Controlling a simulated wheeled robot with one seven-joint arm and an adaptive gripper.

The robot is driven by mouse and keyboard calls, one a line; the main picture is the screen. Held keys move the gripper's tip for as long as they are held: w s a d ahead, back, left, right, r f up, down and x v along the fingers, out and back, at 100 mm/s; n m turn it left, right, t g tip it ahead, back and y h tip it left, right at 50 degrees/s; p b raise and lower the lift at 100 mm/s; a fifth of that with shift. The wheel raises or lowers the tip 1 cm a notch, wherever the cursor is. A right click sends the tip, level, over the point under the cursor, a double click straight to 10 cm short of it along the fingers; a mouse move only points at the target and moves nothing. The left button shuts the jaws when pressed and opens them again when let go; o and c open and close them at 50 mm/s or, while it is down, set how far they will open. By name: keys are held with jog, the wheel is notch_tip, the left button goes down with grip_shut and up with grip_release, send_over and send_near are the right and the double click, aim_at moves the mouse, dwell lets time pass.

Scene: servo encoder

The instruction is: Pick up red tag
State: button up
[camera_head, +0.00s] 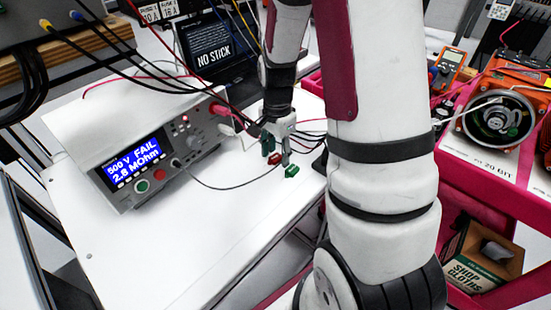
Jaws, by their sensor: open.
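A small red tag (275,159) shows at the fingertips of my gripper (277,153), above or on the white tabletop (215,255) right of the tester. My gripper points down and is open, with one finger on each side of the red tag as seen here. I cannot tell whether a finger touches it. A small green piece (292,171) lies just right of and below the red tag. A thin dark wire runs toward the tags from the tester. My arm covers the area to the right of the gripper.
A tester (185,140) reading "FAIL" stands left of my gripper with several cables around it. A black "NO STICK" screen (208,45) stands behind. At right are a pink cart (480,185), an orange meter (447,68) and a shop cloths box (480,255). The front tabletop is clear.

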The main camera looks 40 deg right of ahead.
aim_at(277, 155)
jog(key=c, duration=0.9)
jog(key=shift+r, duration=0.1)
jog(key=shift+r, duration=0.45)
notch_tip(277, 155, up, 2)
jog(key=shift+w+r, duration=0.1)
jog(key=shift+r, duration=0.05)
jog(key=s+a, duration=0.1)
jog(key=s, duration=0.2)
jog(key=s+a+r, duration=0.1)
jog(key=s, duration=0.3)
jog(key=s+a+p, duration=0.1)
jog(key=s+a, duration=0.1)
jog(key=s, duration=0.1)
jog(key=shift+s+r, duration=0.15)
jog(key=shift+s, duration=0.15)
jog(key=s+p, duration=0.2)
jog(key=p, duration=0.1)
jog(key=a+p, duration=0.1)
jog(key=p, duration=0.1)
jog(key=shift+s+r, duration=0.3)
jog(key=shift+s, duration=0.1)
jog(key=p, duration=0.2)
jog(key=s+p, duration=0.1)
jog(key=p, duration=0.1)
jog(key=shift+s+a, duration=0.3)
jog(key=shift+a, duration=0.05)
